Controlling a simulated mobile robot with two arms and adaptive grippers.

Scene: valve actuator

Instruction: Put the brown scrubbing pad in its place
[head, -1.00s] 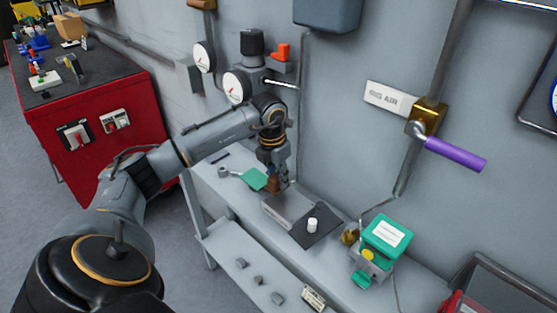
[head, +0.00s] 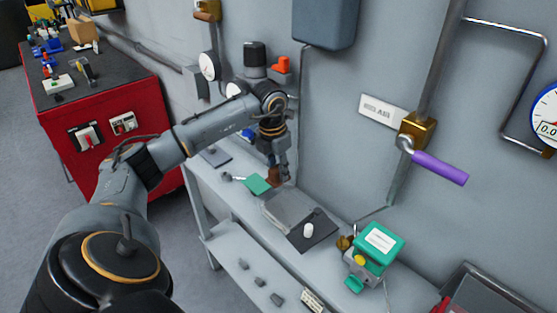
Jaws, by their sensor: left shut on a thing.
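My left gripper (head: 278,172) is over the back of the grey wall bench, pointing down. It is shut on the brown scrubbing pad (head: 273,176), a small brown block low between its fingers. The fingers partly hide the pad. The pad is behind a flat grey tray or plate (head: 288,208) and right of a green sheet (head: 257,184). I cannot tell whether the pad touches the bench. My right gripper is not in view.
A dark mat with a white knob (head: 308,230) lies right of the grey plate. A green-topped box (head: 379,242) stands further right. Gauges (head: 209,66) and a purple-handled valve (head: 438,168) stick out from the wall. A red cabinet (head: 110,125) stands at left.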

